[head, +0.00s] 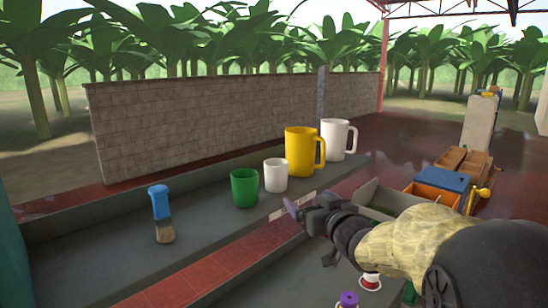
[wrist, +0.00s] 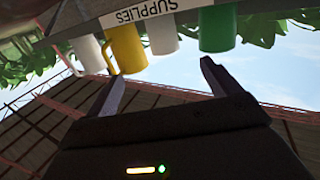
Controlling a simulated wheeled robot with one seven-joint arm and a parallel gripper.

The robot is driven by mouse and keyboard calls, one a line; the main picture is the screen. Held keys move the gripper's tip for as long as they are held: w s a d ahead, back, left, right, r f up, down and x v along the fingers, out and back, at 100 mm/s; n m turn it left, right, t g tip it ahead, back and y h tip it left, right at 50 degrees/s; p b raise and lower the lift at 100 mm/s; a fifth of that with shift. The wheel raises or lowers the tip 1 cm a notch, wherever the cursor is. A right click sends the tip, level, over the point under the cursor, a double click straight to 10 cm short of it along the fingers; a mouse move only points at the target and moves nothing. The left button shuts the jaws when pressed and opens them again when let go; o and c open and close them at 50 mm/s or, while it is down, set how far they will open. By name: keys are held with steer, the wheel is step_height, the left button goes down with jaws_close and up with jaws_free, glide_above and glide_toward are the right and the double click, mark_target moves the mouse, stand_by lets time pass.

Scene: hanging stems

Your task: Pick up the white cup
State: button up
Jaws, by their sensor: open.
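A small white cup (head: 276,175) with no visible handle stands upright on the grey ledge, between a green cup (head: 244,188) and a big yellow mug (head: 303,151). A larger white mug (head: 338,138) with a handle stands at the row's right end. My gripper (head: 291,209) is open and empty, in front of the ledge, apart from the cups. The wrist view is upside down. There the small white cup (wrist: 161,34) appears beyond the gap between my fingers (wrist: 162,72), with the green cup (wrist: 217,28) near the right finger.
A blue-handled brush (head: 161,215) stands left on the ledge (head: 110,245). A "SUPPLIES" label (wrist: 137,13) is on the ledge front. A stone wall (head: 220,125) runs behind. Crates and a blue box (head: 444,180) are at right. A purple-topped item (head: 348,299) is low in front.

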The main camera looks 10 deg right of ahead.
steer(key=shift+w+r+y, duration=0.25)
steer(key=shift+r+y, duration=0.15)
steer(key=shift+r, duration=0.25)
steer(key=p, duration=0.4)
glide_toward(281, 172)
steer(key=x, duration=0.6)
steer(key=shift+f, duration=0.1)
